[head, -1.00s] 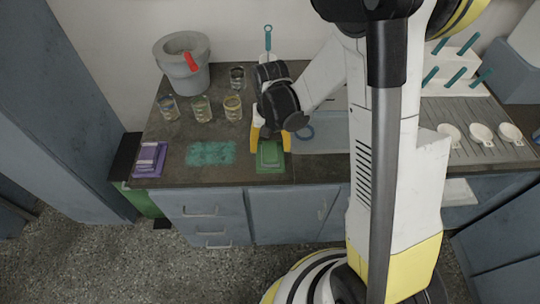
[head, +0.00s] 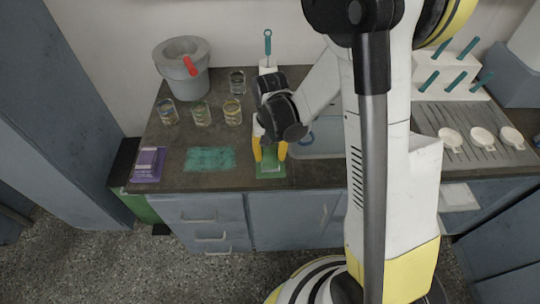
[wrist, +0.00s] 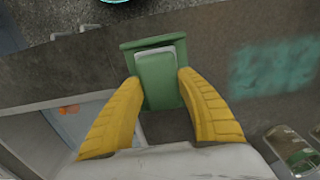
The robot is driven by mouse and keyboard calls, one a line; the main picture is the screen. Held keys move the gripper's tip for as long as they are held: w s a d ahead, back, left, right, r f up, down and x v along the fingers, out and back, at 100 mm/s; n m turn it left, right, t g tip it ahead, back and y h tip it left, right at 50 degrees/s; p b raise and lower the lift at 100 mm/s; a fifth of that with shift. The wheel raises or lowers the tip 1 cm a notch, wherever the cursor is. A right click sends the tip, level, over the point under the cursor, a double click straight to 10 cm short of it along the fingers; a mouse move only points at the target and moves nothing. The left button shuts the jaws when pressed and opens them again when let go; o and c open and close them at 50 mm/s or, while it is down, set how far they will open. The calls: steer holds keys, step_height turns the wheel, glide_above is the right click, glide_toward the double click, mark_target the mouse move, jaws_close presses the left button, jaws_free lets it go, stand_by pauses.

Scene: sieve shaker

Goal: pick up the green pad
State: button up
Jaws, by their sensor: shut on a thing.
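The green pad (wrist: 158,80) is a rounded rectangular block with a paler edge at its far end. In the wrist view it lies between the two yellow fingers of my gripper (wrist: 159,78), which touch its long sides. Under it is a flat green tray or mat (wrist: 129,58), whose border shows around the pad. In the head view the gripper (head: 270,155) points down over the front edge of the counter, with the pad (head: 270,154) between its fingers and partly hidden. I cannot tell whether the pad is clear of the green mat (head: 271,174).
A purple pad (head: 148,164) and a teal patch (head: 210,158) lie left on the counter. Several glass jars (head: 201,115) and a grey bucket (head: 182,75) stand behind. A sink (head: 322,140) is right of the gripper. White scoops (head: 482,139) lie far right.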

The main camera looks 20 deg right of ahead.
mark_target(273, 154)
steer(key=r, duration=0.1)
steer(key=r+p, duration=0.1)
steer(key=r, duration=0.1)
steer(key=d+r+p, duration=0.1)
steer(key=r, duration=0.1)
steer(key=shift+s, duration=0.25)
steer(key=s+d+r+p, duration=0.3)
steer(key=s+d+r, duration=0.2)
steer(key=d, duration=0.4)
steer(key=shift+s+r+p, duration=0.15)
steer(key=shift+r+p, duration=0.25)
steer(key=o, duration=0.6)
steer(key=shift+d, duration=0.1)
steer(key=c, duration=0.7)
steer(key=shift+o, duration=0.2)
